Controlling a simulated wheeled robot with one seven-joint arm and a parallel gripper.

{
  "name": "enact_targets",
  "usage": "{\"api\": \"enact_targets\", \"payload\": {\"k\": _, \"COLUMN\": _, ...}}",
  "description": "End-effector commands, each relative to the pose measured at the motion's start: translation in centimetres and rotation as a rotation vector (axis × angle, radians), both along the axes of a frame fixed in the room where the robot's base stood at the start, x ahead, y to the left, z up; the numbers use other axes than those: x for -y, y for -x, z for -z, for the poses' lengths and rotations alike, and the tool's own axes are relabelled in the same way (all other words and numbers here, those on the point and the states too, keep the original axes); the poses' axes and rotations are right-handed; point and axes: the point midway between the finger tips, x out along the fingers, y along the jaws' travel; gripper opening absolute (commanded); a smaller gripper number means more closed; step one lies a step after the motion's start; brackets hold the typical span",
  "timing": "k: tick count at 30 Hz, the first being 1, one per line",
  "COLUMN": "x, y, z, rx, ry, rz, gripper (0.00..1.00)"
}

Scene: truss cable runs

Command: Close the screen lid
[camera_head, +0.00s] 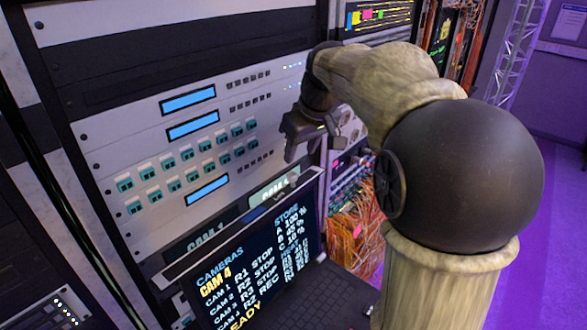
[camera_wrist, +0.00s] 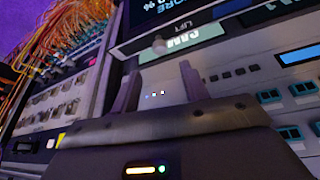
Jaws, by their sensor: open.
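The screen lid (camera_head: 262,262) stands raised and tilted back in the head view, its dark face showing camera status text. A keyboard deck (camera_head: 335,297) lies below and in front of it. A small round knob sits at the lid's top edge; in the wrist view this knob (camera_wrist: 159,45) is just beyond my fingertips, by a "LIFT" label. My gripper (camera_head: 308,147) is open and empty, above the lid's top right corner and in front of the rack panel. Its two fingers (camera_wrist: 159,82) also show in the wrist view, apart from the knob.
The rack panel (camera_head: 120,115) with blue displays and teal buttons stands close behind the lid. Orange cables (camera_head: 355,235) hang to its right. A metal truss (camera_head: 515,55) is at the far right, with open purple floor (camera_head: 555,240) below.

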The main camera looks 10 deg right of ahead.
Motion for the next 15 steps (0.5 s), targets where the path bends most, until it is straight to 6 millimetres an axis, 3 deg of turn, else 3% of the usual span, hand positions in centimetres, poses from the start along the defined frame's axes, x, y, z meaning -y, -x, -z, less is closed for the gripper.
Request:
{"api": "enact_targets", "payload": {"k": 9, "x": -0.7, "y": -2.0, "z": 5.2, "rx": -0.005, "ry": 0.000, "rz": 0.000, "gripper": 0.45}}
{"api": "enact_targets", "payload": {"k": 15, "x": -1.0, "y": -2.9, "z": 7.4, "rx": -0.002, "ry": 0.000, "rz": 0.000, "gripper": 0.45}}
